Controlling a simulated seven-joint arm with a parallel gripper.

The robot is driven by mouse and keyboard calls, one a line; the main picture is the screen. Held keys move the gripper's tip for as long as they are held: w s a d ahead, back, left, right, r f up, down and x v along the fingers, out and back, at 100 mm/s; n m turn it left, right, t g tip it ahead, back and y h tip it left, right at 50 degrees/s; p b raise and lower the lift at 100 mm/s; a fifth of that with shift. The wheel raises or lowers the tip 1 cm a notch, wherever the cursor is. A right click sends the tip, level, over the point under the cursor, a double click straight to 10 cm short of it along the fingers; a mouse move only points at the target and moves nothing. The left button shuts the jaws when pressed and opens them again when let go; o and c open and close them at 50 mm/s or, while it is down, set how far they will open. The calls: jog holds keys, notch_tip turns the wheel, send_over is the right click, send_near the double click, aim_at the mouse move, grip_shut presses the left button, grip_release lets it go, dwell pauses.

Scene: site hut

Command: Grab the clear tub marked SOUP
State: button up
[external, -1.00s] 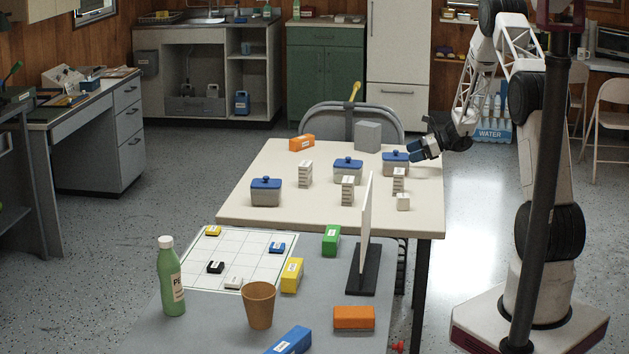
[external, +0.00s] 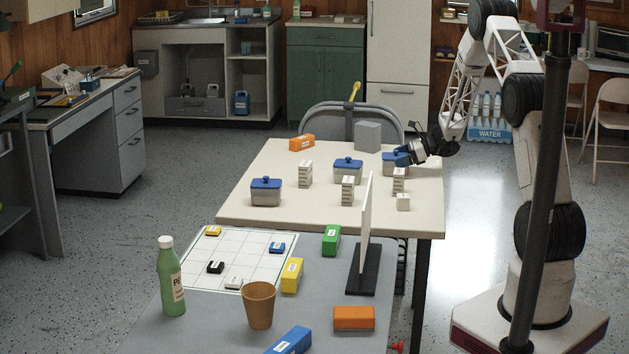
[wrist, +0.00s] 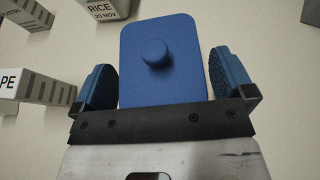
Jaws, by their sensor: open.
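Three clear tubs with blue lids stand on the cream table: one at the left (external: 266,196), one in the middle (external: 348,174) and one at the right (external: 390,169). Their markings are too small to read in the external view, so I cannot tell which is marked SOUP. My gripper (external: 409,157) is at the right tub. In the wrist view my open gripper (wrist: 161,62) has one blue finger on each side of the blue lid (wrist: 158,85), with gaps visible. The lid's round knob shows between the fingers. The tub's body and label are hidden below the lid.
White ridged blocks (external: 348,190) stand near the tubs. A grey cube (external: 368,136) and an orange box (external: 301,143) stand at the back. The wrist view shows a RICE label (wrist: 102,9) ahead and a block marked PE (wrist: 9,83) at left. An upright white panel (external: 365,225) stands in front.

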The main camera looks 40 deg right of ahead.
jog(key=shift+c, duration=0.2)
jog(key=c, duration=0.9)
jog(key=shift+o, duration=0.2)
jog(key=shift+r, duration=0.2)
jog(key=shift+r, duration=4.85)
